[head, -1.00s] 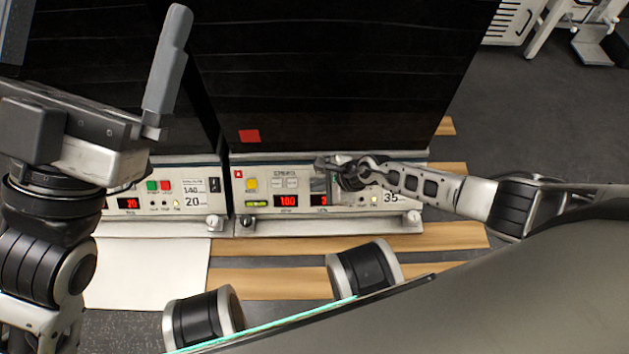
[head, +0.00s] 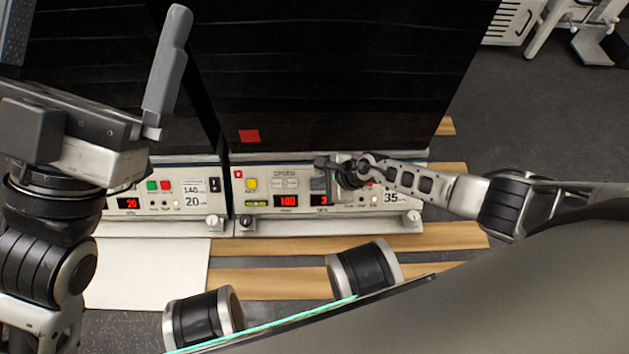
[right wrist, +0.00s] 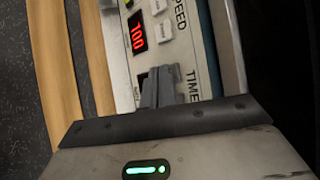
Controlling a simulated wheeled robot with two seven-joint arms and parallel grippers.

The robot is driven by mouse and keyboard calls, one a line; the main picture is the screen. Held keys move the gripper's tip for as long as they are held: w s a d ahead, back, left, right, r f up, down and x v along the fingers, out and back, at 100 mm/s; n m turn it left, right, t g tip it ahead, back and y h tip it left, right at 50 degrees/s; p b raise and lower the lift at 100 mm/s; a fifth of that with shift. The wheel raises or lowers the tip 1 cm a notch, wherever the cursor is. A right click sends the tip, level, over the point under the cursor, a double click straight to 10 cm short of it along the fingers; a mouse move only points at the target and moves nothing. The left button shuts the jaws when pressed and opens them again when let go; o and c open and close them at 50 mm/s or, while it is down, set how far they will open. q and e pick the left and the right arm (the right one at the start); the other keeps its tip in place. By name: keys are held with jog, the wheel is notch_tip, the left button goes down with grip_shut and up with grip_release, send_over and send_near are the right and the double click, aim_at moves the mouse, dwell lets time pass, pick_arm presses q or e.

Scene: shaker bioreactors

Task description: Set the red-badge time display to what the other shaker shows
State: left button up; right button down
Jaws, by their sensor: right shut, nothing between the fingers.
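The red-badge shaker is the right one in the head view, with a red badge (head: 249,136) on its dark front. Its panel has a red speed display (head: 287,201) reading 100, which also shows in the right wrist view (right wrist: 138,31). Its time display (head: 319,201) is partly covered by my right gripper; only a 3 shows. My right gripper (right wrist: 157,88) is shut and empty over the panel by the TIME label; contact with a button cannot be told. The other shaker's visible display (head: 128,203) seems to read 20. My left gripper (head: 98,12) is open and empty at the upper left.
Green and red buttons (head: 158,185) and a label reading 140 and 20 (head: 193,193) are on the left panel. A yellow button (head: 251,184) and a 35 label (head: 391,197) are on the right panel. Wooden slats (head: 440,237) lie below the shakers.

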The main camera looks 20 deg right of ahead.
jog(key=shift+w+f, duration=0.2)
jog(key=shift+w, duration=0.05)
jog(key=shift+r, duration=0.1)
dwell(0.5)
jog(key=shift+s+a+r+p, duration=0.1)
jog(key=shift+s+r+p, duration=0.35)
jog(key=shift+s+p, duration=0.35)
jog(key=shift+w, duration=0.15)
jog(key=s+r+p, duration=0.2)
jog(key=p, duration=0.1)
jog(key=s+a+r+p, duration=0.1)
jog(key=p, duration=0.1)
jog(key=shift+s+r, duration=0.2)
jog(key=shift+s, duration=0.1)
dwell(2.1)
